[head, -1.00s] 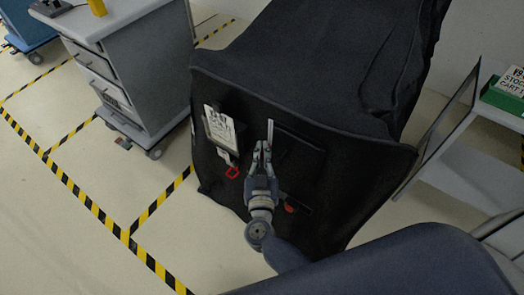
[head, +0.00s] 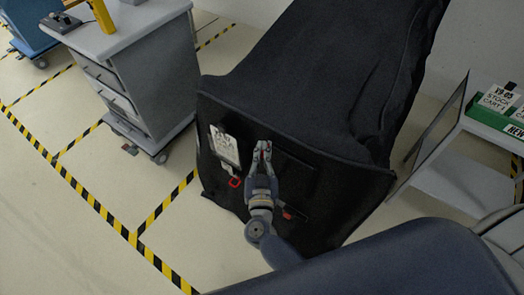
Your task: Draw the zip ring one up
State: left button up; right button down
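A black fabric cover (head: 215,100) hangs over a cart in the middle of the head view. A small red ring (head: 235,182) hangs on its front face, below a white printed tag (head: 225,146). A second red piece (head: 288,215) shows lower right, partly behind my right arm. I cannot tell which red piece is zip ring one. My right gripper (head: 263,148) is in front of the cover, right of the tag and above the red ring. Its fingers are close together with a narrow dark gap; whether something is between them is unclear. My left gripper is out of view.
A grey drawer cart (head: 150,90) with a yellow object (head: 102,14) on top stands at the left. A white shelf cart (head: 440,178) with a green box (head: 492,118) stands at the right. Yellow-black tape (head: 90,200) marks the clear floor at left.

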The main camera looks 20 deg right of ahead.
jog(key=shift+s+f, duration=0.1)
jog(key=shift+f, duration=0.05)
jog(key=c, duration=2)
grip_release()
jog(key=shift+a, duration=0.1)
jog(key=shift+c, duration=0.2)
jog(key=shift+s, duration=0.15)
jog(key=shift+r, duration=0.2)
jog(key=v, duration=1.2)
